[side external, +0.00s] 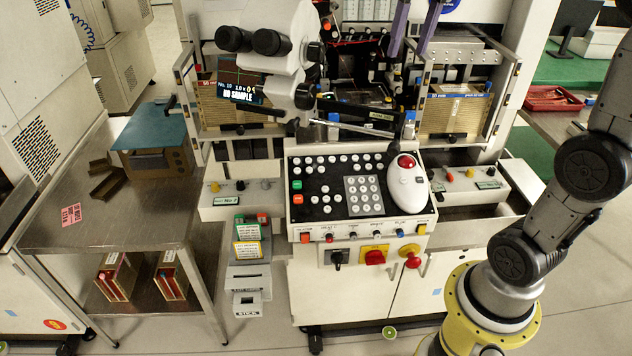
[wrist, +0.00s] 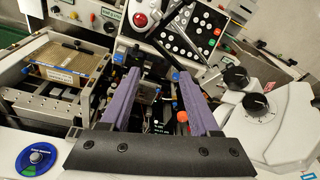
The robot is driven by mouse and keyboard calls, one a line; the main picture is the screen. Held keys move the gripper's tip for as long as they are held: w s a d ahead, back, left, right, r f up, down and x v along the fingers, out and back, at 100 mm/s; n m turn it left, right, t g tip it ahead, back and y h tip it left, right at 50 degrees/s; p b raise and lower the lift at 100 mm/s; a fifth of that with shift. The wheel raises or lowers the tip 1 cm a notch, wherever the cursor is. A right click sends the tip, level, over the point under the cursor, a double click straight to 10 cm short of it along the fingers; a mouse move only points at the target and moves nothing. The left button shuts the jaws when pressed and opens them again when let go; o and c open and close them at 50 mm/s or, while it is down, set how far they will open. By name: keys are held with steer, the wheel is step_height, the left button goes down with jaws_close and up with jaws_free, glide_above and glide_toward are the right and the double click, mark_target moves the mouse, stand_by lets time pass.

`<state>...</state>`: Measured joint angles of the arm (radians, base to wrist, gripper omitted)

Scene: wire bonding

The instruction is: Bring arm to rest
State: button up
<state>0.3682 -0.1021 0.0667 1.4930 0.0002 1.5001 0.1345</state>
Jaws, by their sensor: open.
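My gripper (side external: 408,46) is at the top of the side view, above the right part of the bonding machine. Its two purple fingers point down with a wide gap between them. In the wrist view my gripper (wrist: 158,75) is open, with nothing between the fingers. Below and beyond the fingers is the machine's dark work area (wrist: 150,95). My arm comes in from the right edge of the side view, and its upper part is out of frame.
The microscope (side external: 275,40) stands left of my gripper. Magazines sit at left (side external: 225,100) and right (side external: 455,112). The control panel (side external: 340,187) with a white mouse-like control (side external: 406,188) is in front. A steel table (side external: 130,215) holds a blue-topped box (side external: 153,140). Floor at lower right is clear.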

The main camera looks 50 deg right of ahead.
steer(key=s+a+f+n+t, duration=0.1)
steer(key=s+a+n, duration=0.1)
steer(key=s+a, duration=0.35)
steer(key=s+a+f+n+t, duration=0.1)
steer(key=s+a+f+n, duration=0.1)
steer(key=f, duration=0.4)
steer(key=s+a+f+n+t, duration=0.1)
steer(key=s+a+f, duration=0.3)
steer(key=s+f, duration=0.2)
steer(key=shift+s+a+f+n+t+y, duration=0.15)
steer(key=shift+s+f+n+t+y, duration=0.25)
steer(key=shift+f, duration=0.25)
